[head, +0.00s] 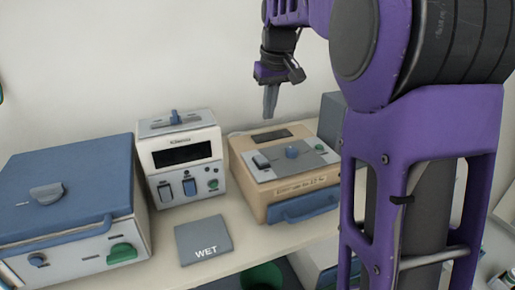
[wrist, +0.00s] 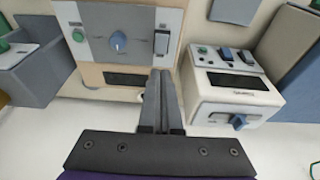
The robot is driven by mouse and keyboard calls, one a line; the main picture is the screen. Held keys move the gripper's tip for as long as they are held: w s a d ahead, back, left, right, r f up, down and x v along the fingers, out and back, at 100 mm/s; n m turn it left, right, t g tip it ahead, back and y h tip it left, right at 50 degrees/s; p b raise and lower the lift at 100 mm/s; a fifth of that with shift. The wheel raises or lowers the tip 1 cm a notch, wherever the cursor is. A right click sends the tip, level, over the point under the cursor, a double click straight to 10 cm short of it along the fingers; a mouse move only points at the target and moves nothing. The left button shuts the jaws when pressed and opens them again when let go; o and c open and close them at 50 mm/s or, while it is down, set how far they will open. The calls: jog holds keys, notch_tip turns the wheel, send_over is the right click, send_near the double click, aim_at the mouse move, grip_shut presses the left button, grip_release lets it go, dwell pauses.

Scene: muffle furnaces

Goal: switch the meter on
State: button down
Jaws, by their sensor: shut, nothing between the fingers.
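The meter, a white box (head: 200,138) with a dark, blank display (head: 182,155), stands on the bench between two furnaces. Its front has two dark rocker switches (head: 178,188) and a green round button (head: 213,184). A blue knob sits on its top panel. In the wrist view the meter (wrist: 232,108) is upside down on the right, with its switches (wrist: 237,56) beyond the display. My gripper (head: 270,113) is shut and empty. It hangs in the air above the beige furnace, right of the meter, touching nothing. In the wrist view its fingers (wrist: 161,75) point toward the beige furnace.
The beige furnace (head: 262,200) has a blue knob, a rocker switch and a blue handle. A blue-topped furnace (head: 100,165) stands left. A grey plate marked WET (head: 205,233) lies before the meter. The wall is close behind; space above the meter is clear.

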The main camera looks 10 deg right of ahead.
aim_at(264, 162)
jog(key=shift+f, duration=0.1)
dwell(0.3)
jog(key=b+x, duration=0.1)
jog(key=x, duration=0.3)
jog(key=s+b+x, duration=0.1)
jog(key=x, duration=0.8)
jog(key=shift+s+f+b, duration=0.2)
jog(key=shift+f+b, duration=0.05)
jog(key=shift+b, duration=0.15)
jog(key=shift+f, duration=0.35)
jog(key=shift+s+f, duration=0.2)
jog(key=shift+f, duration=0.15)
jog(key=shift+w+a+r+p, duration=0.1)
jog(key=shift+w+r+p, duration=0.3)
jog(key=shift+w+p, duration=0.15)
jog(key=shift+w, duration=0.15)
